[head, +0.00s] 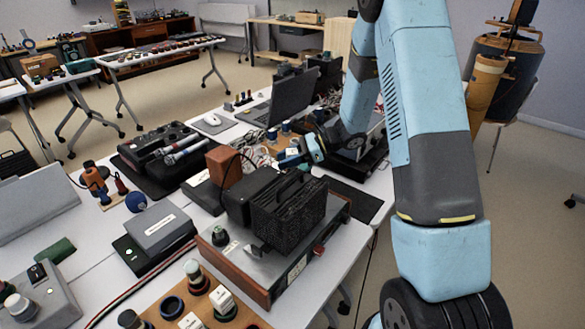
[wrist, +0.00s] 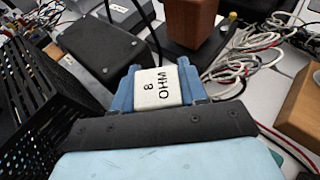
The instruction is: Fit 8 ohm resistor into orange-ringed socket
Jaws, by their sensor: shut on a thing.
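My gripper (head: 303,152) is shut on a white block, the 8 ohm resistor (wrist: 158,87), held between blue fingers in the wrist view. Its face reads "8 OHM". In the head view my gripper is above the far part of the table, behind the black perforated box (head: 289,212). A wooden board (head: 252,321) at the bottom of the head view carries a dark-blue-ringed socket (head: 172,307), knobs and other white blocks (head: 221,299). I cannot make out an orange ring in either view; the board is cut off by the picture edge.
The perforated box stands on a wood-sided unit between my gripper and the board. A reddish-brown block (head: 224,165) stands left of my gripper; it also shows in the wrist view (wrist: 188,22). Loose cables (wrist: 243,50) and a laptop (head: 285,98) are nearby.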

